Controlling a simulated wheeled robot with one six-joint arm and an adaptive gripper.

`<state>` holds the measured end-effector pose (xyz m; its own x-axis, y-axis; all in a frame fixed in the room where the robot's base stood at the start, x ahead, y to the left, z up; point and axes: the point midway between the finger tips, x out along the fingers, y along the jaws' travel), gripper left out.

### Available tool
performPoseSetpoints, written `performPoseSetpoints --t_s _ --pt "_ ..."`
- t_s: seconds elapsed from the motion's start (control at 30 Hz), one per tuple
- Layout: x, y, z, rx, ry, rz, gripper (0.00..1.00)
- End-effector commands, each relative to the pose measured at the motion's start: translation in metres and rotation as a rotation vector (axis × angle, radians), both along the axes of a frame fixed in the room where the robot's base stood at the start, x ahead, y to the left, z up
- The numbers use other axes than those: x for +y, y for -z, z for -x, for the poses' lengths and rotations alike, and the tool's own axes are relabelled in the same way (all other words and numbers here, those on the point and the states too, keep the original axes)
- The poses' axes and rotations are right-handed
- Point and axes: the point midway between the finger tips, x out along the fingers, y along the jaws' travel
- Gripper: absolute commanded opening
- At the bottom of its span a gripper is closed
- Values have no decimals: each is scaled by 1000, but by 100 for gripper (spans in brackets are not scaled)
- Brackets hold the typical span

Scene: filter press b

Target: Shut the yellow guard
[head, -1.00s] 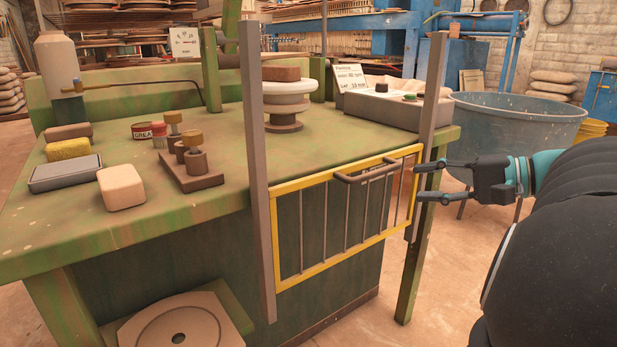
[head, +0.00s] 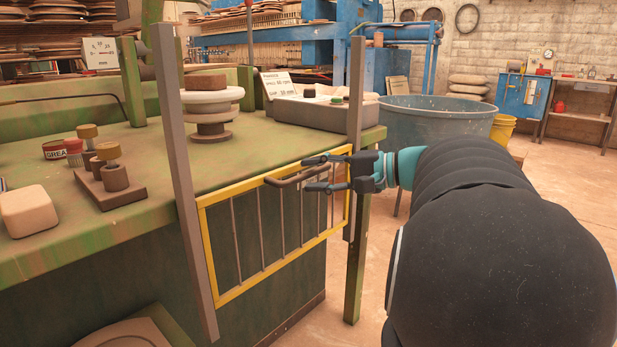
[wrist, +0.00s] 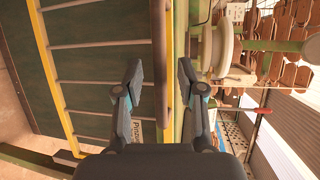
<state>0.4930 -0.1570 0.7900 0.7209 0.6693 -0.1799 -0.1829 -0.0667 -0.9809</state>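The yellow guard (head: 222,297) is a yellow frame with grey vertical bars. It hangs low between two grey posts, left (head: 185,200) and right (head: 356,110), at the front of the green bench, its top rail near the bench top's edge. A brown handle bar (head: 285,183) runs along its upper part; the handle also shows in the wrist view (wrist: 161,45). My gripper (head: 312,174) is open at the handle's right end. In the wrist view my fingers (wrist: 159,75) stand apart on either side of the handle. I cannot tell whether they touch it.
The green bench (head: 165,185) carries a wheel-like stack (head: 211,110), a grey control box (head: 325,112), a brown block with knobs (head: 110,190) and a pale block (head: 29,211). A blue-grey tub (head: 440,115) stands behind my arm.

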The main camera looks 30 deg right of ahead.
Motion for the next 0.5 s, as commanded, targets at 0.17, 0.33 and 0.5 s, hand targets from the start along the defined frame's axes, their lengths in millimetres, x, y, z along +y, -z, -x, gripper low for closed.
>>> performPoseSetpoints --t_s 0.17,0.33,0.5 --pt "10 3 -11 0 -1 0 39" --pt "12 3 -13 0 0 0 39" --pt "12 3 -13 1 0 -1 39"
